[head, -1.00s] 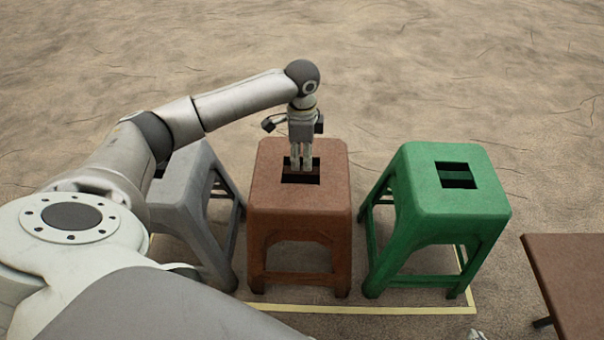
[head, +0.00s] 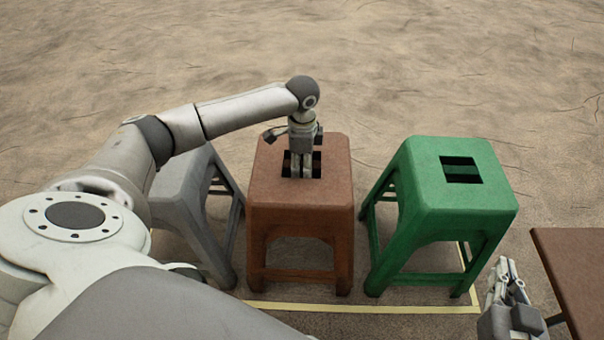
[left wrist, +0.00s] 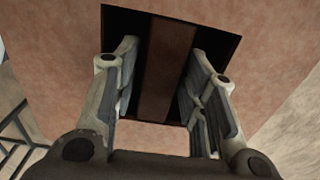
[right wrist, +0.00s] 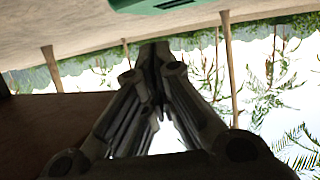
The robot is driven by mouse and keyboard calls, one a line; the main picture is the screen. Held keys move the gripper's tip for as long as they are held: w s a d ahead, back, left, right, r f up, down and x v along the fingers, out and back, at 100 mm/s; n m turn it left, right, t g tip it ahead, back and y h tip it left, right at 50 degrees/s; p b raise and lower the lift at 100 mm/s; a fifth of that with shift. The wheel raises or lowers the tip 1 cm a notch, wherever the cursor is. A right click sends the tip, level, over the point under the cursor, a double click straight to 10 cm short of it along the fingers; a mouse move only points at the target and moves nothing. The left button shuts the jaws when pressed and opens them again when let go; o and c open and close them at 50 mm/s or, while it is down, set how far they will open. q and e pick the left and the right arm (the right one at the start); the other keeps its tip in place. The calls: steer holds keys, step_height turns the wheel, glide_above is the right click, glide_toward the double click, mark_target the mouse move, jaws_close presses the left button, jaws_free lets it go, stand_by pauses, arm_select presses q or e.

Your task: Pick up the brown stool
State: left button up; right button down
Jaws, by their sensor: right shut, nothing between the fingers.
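The brown stool (head: 332,190) stands upright on the ground between two other stools, with a dark opening in its seat. My left gripper (head: 301,174) points straight down at that opening. In the left wrist view, the left gripper (left wrist: 160,85) is open, its two fingers at the opening on either side of a brown strip (left wrist: 166,70), with visible gaps to it. How deep the fingertips sit is hard to tell. The brown seat (left wrist: 265,60) fills most of that view. My right gripper (head: 508,278) is shut and empty, right of the green stool; its closed fingers (right wrist: 155,55) show in the right wrist view.
A grey stool (head: 190,205) stands close on the left, partly behind my left arm. A green stool (head: 450,200) stands on the right. A brown table (head: 575,265) is at the right edge. A yellow line (head: 370,308) runs along the ground in front. Open sandy ground lies behind.

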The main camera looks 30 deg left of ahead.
arm_select(q)
steer(key=shift+f, duration=0.55)
arm_select(e)
steer(key=shift+w+a+r+t+y, duration=0.2)
steer(key=shift+r+t, duration=0.15)
steer(key=shift+r, duration=0.2)
steer(key=shift+w+a+r+t+y, duration=0.1)
steer(key=shift+w+r+t, duration=0.1)
steer(key=shift+r+t, duration=0.25)
arm_select(q)
steer(key=shift+c, duration=0.3)
jaws_close()
steer(key=shift+w+r, duration=0.1)
